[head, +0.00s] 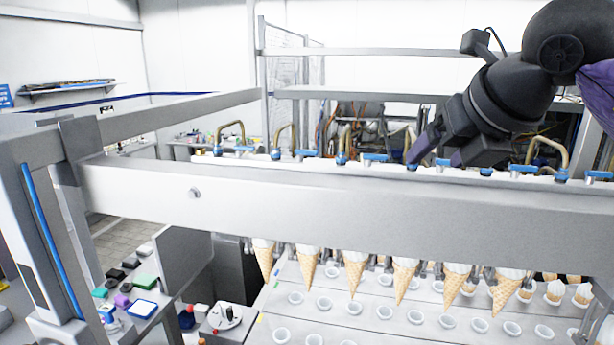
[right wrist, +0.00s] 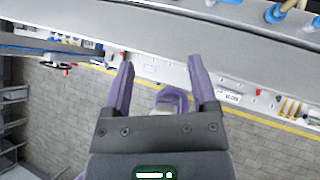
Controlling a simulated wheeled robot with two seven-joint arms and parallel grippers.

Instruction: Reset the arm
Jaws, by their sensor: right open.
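My right gripper (head: 432,158) is at the upper right of the head view, just behind and over the top of the white machine beam (head: 300,195). It also shows in the right wrist view (right wrist: 158,65), where its two purple fingers are spread apart with nothing between them. My right arm comes in from the upper right corner of the head view. My left gripper is in neither view.
Several ice-cream cones (head: 355,272) hang in a row under the beam, above a tray with round holes (head: 385,310). Blue valves (head: 375,157) and brass pipes line the beam top near my right gripper.

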